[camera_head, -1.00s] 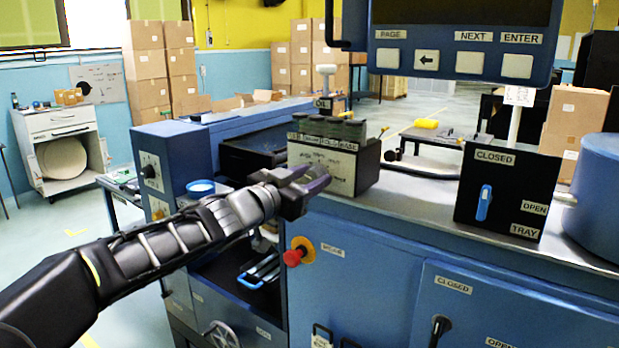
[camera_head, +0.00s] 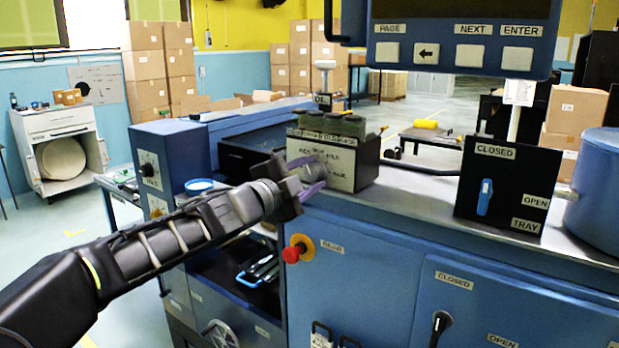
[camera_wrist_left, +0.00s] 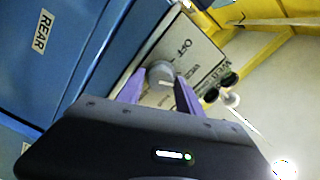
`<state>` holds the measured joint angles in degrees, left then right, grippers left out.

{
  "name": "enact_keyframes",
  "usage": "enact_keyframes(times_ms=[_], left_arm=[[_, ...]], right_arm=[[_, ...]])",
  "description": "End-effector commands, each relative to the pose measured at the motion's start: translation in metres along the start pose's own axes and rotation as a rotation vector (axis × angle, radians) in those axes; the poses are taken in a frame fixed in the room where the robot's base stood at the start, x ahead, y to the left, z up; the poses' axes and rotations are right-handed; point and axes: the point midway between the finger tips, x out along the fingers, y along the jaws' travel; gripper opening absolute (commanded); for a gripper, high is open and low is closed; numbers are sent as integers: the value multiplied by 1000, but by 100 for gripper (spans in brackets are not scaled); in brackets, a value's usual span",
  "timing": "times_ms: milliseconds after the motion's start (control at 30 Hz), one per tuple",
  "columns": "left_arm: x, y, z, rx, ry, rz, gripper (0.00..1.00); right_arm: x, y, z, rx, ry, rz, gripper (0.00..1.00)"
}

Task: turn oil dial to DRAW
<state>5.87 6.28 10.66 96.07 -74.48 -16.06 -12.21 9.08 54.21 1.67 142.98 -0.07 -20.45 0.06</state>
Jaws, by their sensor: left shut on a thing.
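The dial is a grey round knob (camera_wrist_left: 160,73) on a pale panel, with the word OFF beside it in the left wrist view. The panel is the front face of a small black box (camera_head: 338,168) on the blue machine. My left gripper (camera_head: 312,174) has its purple fingers up against that panel. In the left wrist view the fingers (camera_wrist_left: 158,88) stand on either side of the knob, shut on it. The knob's pointer direction and the DRAW mark cannot be made out. My right gripper is in neither view.
A red knob on a yellow ring (camera_head: 297,249) sits just below my left gripper. A black box with a blue lever (camera_head: 485,197) stands to the right, under a hanging button panel (camera_head: 455,55). A blue drum (camera_head: 597,190) is at the far right.

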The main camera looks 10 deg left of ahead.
Motion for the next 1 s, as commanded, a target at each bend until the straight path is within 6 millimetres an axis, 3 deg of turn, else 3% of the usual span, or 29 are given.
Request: enact_keyframes(times_ms=[500,1000], left_arm=[[0,3,0,387,1,1,2],[0,3,0,453,0,2,2]], right_arm=[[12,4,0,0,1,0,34],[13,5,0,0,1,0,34]])
